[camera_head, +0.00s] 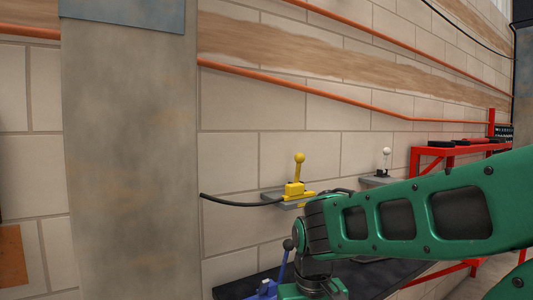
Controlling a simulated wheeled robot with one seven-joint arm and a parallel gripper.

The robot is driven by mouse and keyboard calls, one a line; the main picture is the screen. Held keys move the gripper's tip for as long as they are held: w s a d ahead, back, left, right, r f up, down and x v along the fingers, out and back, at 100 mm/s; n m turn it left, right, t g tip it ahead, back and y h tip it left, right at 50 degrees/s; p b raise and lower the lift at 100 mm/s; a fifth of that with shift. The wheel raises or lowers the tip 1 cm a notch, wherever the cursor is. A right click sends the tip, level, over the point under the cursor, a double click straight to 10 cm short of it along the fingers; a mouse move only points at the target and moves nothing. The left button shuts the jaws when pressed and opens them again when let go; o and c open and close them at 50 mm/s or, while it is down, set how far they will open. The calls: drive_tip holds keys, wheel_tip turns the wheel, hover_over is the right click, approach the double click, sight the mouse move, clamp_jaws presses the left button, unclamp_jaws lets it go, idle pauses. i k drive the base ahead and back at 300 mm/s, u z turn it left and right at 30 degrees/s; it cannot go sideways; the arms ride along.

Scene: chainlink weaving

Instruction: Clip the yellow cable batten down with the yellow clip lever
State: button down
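The yellow clip lever (298,170) stands nearly upright with a round knob on top. Its yellow base (294,188) sits on a small grey bracket (272,195) on the block wall. A black cable (235,203) curves in from the left to the yellow fixture and shows again on its right. Flat yellow pieces lie low at the fixture; I cannot tell which is the batten. My green arm crosses from the right, its bend just right of and below the fixture and partly in front of it. My gripper is not in view.
A blue lever (280,268) stands below, close left of my arm. A white-knobbed lever (386,162) stands on another bracket to the right. A grey pillar (130,150) fills the left. A red-framed bench (455,152) is at the right. A dark surface (240,288) lies below.

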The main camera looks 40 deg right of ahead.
sight(299, 158)
drive_tip(key=k, duration=1.4)
drive_tip(key=z, duration=0.45)
drive_tip(key=i, duration=1)
drive_tip(key=u, duration=0.05)
